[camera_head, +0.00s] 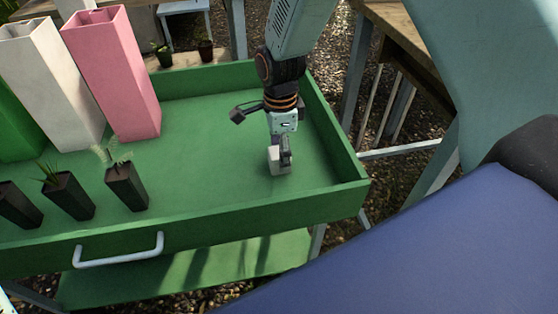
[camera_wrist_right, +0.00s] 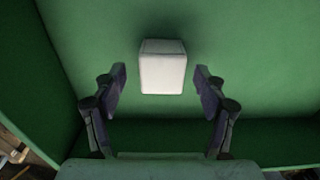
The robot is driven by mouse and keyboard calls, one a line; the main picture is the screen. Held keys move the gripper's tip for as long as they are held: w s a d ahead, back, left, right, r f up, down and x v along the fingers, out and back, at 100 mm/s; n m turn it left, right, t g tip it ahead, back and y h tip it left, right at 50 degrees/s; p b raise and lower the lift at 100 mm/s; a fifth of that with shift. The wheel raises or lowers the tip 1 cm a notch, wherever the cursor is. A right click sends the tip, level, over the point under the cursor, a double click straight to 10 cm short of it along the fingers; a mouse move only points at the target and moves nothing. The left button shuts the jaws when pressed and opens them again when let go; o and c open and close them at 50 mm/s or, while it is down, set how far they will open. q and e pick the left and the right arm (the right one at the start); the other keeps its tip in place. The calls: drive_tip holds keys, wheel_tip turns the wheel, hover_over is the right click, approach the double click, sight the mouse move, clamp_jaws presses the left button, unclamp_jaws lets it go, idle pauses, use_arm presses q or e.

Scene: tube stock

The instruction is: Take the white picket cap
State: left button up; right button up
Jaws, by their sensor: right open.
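The white picket cap (camera_head: 279,161) is a small pale block on the floor of the green tray, near its right end. In the right wrist view the cap (camera_wrist_right: 162,68) lies ahead of the fingers, centred between them. My right gripper (camera_head: 284,152) comes down from above, right over the cap. Its two fingers (camera_wrist_right: 160,85) are spread, one on each side, with gaps to the cap. In the head view a finger hides part of the cap. My left gripper is not in view.
The green tray (camera_head: 215,202) has raised walls close to the cap. A pink tube (camera_head: 112,72), a white tube (camera_head: 50,85) and a green one stand at the left. Several small black plant pots (camera_head: 126,187) stand near the front wall. The tray's middle is clear.

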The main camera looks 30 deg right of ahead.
drive_tip(key=shift+f, duration=0.9)
drive_tip(key=shift+f+b, duration=0.3)
drive_tip(key=shift+b, duration=0.05)
drive_tip(key=shift+w, duration=0.15)
drive_tip(key=shift+r, duration=0.1)
drive_tip(key=shift+c, duration=0.4)
